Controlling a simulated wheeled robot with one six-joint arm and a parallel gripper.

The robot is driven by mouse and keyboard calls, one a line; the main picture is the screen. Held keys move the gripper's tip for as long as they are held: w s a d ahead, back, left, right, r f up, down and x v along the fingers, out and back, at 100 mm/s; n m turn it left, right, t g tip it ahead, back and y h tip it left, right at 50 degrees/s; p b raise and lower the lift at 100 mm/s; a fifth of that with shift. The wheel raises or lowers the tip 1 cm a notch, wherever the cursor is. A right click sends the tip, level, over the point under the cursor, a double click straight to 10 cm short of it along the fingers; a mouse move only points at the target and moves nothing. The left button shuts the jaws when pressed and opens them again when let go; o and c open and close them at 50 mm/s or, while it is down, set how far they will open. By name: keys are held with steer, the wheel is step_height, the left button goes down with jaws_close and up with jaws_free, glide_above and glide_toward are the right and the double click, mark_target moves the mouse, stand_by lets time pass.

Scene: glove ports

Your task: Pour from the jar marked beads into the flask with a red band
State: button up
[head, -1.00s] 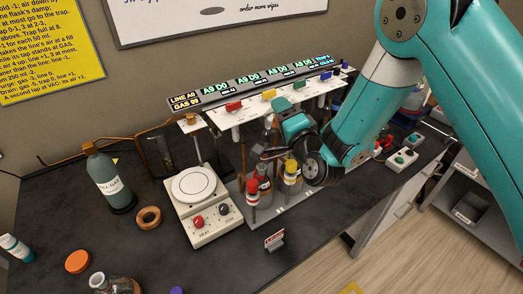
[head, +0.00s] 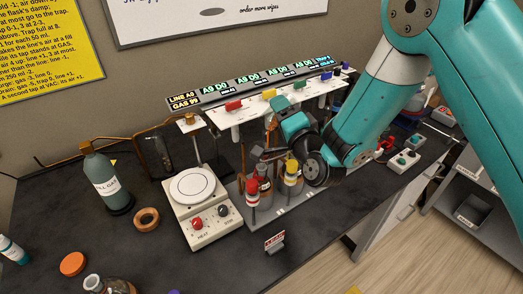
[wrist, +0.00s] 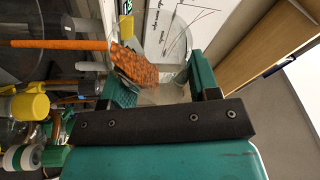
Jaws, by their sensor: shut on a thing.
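In the wrist view my gripper (wrist: 162,75) is shut on a clear glass jar (wrist: 174,38) that holds orange beads (wrist: 138,66). The beads lie in a slanted heap toward one side of the jar. Its label is not readable. In the head view my gripper (head: 272,150) is at the rack behind the flasks, mostly hidden by my arm, and the jar cannot be made out clearly. A flask with red at its neck (head: 252,191) stands at the rack's front left, close to my gripper. Whether any beads are leaving the jar cannot be told.
A yellow-marked flask (head: 291,172) stands just right of the red one. A hotplate (head: 212,221) is to the left, a gas bottle (head: 105,178) beyond it. The tap panel (head: 278,98) stands behind.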

steer(key=shift+s+a+r+n+y+b, duration=0.2)
steer(key=shift+n+b, duration=0.4)
steer(key=shift+b, duration=0.55)
steer(key=shift+s+a+r+n+y+b, duration=0.1)
steer(key=shift+n+y+b, duration=0.15)
steer(key=shift+n+b, duration=0.65)
steer(key=shift+s+a+r+n+y+b, duration=0.15)
steer(key=shift+n+y+b, duration=0.15)
steer(key=shift+b, duration=1.1)
stand_by(2.6)
